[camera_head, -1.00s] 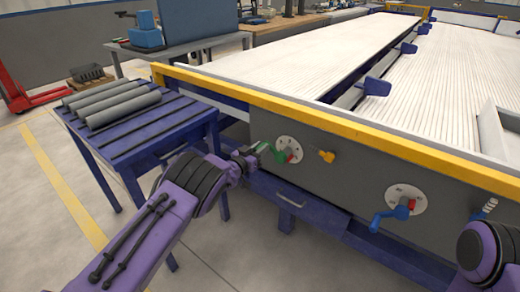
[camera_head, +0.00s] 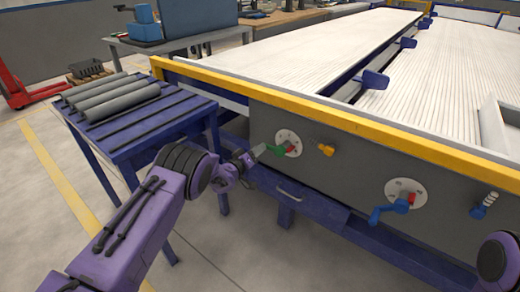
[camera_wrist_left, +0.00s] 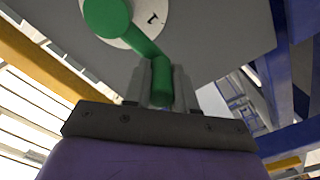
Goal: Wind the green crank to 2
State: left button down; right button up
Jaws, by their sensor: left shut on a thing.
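In the left wrist view, the gripper's fingers (camera_wrist_left: 161,84) are shut on the handle of the green crank (camera_wrist_left: 148,45), one finger on each side. The crank's round green hub (camera_wrist_left: 107,15) covers part of the dial (camera_wrist_left: 138,37); a figure that looks like 1 shows beside the arm. My right gripper is out of view.
A blue crank (camera_head: 390,211) on another dial and a blue handle (camera_head: 484,206) are farther right. A blue table (camera_head: 150,128) with grey pipes (camera_head: 118,101) stands behind my left arm.

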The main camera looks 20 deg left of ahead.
pick_arm(q)
notch_tip(320, 180, down, 2)
jog(key=n+b, duration=0.1)
jog(key=n, duration=0.2)
jog(key=shift+d+f, duration=0.1)
jog(key=shift+d, duration=0.05)
jog(key=s+d+f+n+b, duration=0.2)
jog(key=d+f+n+b, duration=0.35)
jog(key=n, duration=0.65)
jog(key=s+d+r+n+b, duration=0.1)
jog(key=d+r+n+b, duration=0.2)
jog(key=d+n, duration=0.4)
jog(key=shift+s+d+r+n+b, duration=0.35)
jog(key=shift+r+n, duration=0.25)
jog(key=shift+n, duration=2.8)
jog(key=shift+r, duration=0.1)
jog(key=c, duration=0.9)
grip_release()
